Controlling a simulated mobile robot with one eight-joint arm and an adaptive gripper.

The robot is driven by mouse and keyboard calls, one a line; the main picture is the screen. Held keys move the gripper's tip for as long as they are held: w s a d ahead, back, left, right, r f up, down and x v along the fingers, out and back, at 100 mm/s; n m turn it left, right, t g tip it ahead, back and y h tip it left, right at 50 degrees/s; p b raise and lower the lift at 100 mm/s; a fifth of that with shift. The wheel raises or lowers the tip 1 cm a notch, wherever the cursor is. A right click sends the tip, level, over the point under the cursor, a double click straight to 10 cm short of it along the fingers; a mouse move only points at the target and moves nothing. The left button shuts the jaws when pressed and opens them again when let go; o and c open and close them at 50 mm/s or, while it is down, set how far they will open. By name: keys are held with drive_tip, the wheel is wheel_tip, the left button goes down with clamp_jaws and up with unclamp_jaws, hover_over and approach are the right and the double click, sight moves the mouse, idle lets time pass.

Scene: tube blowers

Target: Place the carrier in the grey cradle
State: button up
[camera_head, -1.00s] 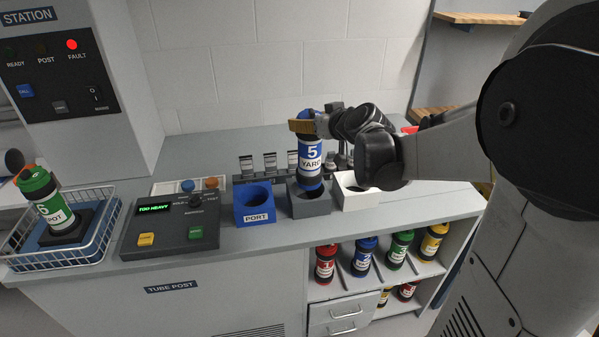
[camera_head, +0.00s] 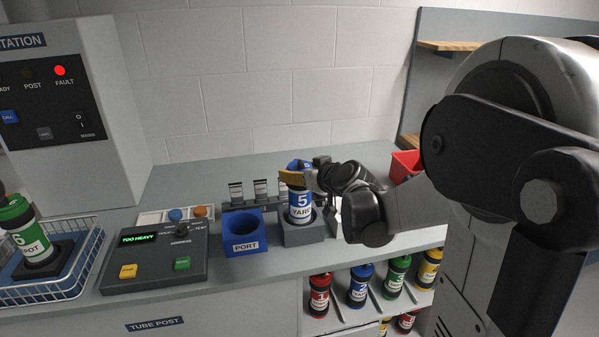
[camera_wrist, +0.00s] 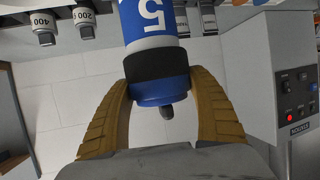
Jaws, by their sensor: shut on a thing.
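The carrier (camera_head: 300,203) is a blue canister with a white band reading "5 YARD". It stands about upright with its lower end inside the grey cradle (camera_head: 303,235), a square block on the counter. My gripper (camera_head: 290,177) is shut on the carrier's top end, coming from the right. In the wrist view, the two tan fingers of my gripper (camera_wrist: 167,108) close around the carrier's blue and black end (camera_wrist: 160,75). The carrier's bottom is hidden in the cradle, so I cannot tell whether it touches the floor of it.
A blue PORT cradle (camera_head: 245,236) stands just left, and a white cradle is mostly hidden behind my arm. A control box (camera_head: 155,258) reads "TOO HEAVY". A wire basket (camera_head: 60,287) holds a green canister (camera_head: 30,235). Small weights (camera_head: 260,190) stand behind.

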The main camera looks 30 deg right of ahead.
drive_tip(key=o, duration=1.4)
drive_tip(key=shift+s+r, duration=0.15)
drive_tip(key=shift+r, duration=0.1)
drive_tip(key=p+v, duration=0.4)
drive_tip(key=v, duration=0.7)
drive_tip(key=s+a+f+g+y, duration=0.1)
drive_tip(key=s+a+g, duration=0.1)
drive_tip(key=s+a, duration=0.35)
drive_tip(key=s+a+f+g+y, duration=0.1)
drive_tip(key=s+a+g, duration=0.15)
drive_tip(key=a, duration=0.65)
drive_tip(key=s+a, duration=0.1)
drive_tip(key=s, duration=0.2)
drive_tip(key=s+a+f+g+h, duration=0.1)
drive_tip(key=s, duration=0.2)
drive_tip(key=s+a+g, duration=0.1)
drive_tip(key=s, duration=0.2)
drive_tip(key=shift+a+f+h, duration=0.3)
drive_tip(key=shift+h, duration=0.1)
